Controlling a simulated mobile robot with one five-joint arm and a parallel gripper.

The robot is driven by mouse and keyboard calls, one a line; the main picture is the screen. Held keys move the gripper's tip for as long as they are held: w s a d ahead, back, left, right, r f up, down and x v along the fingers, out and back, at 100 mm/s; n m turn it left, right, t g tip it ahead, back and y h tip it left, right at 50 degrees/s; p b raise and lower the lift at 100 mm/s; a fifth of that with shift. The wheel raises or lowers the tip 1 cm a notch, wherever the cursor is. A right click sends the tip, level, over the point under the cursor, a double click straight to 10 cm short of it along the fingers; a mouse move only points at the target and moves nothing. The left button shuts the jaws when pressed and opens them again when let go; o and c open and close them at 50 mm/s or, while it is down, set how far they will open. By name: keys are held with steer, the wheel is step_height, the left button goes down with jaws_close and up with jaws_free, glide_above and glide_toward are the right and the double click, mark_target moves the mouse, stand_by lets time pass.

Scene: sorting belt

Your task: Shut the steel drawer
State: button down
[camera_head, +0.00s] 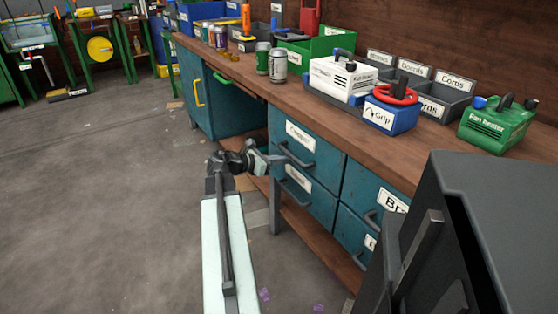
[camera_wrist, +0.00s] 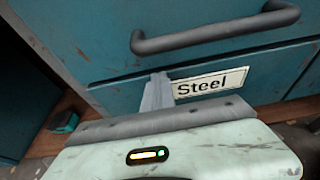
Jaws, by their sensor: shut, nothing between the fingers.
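The steel drawer (camera_wrist: 285,88) is a scuffed teal front with a white "Steel" label (camera_wrist: 210,82) in the wrist view. A grey bar handle (camera_wrist: 215,30) is above the label, on the front over the seam. In the head view, the likely steel drawer (camera_head: 312,205) is the lower left one under the bench. Whether it stands out from its neighbours is hard to tell. My gripper (camera_wrist: 158,90) is shut and empty, its tips at the drawer front just left of the label; contact is unclear. It also shows in the head view (camera_head: 276,160).
More teal drawers (camera_head: 365,190) are to the right. A cabinet (camera_head: 225,100) is farther left. Open floor (camera_head: 90,190) is on the left.

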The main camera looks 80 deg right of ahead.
steer(key=f+p+v, duration=0.1)
steer(key=p+v, duration=0.2)
steer(key=v, duration=1)
steer(key=shift+w+a, duration=0.4)
steer(key=shift+w, duration=0.05)
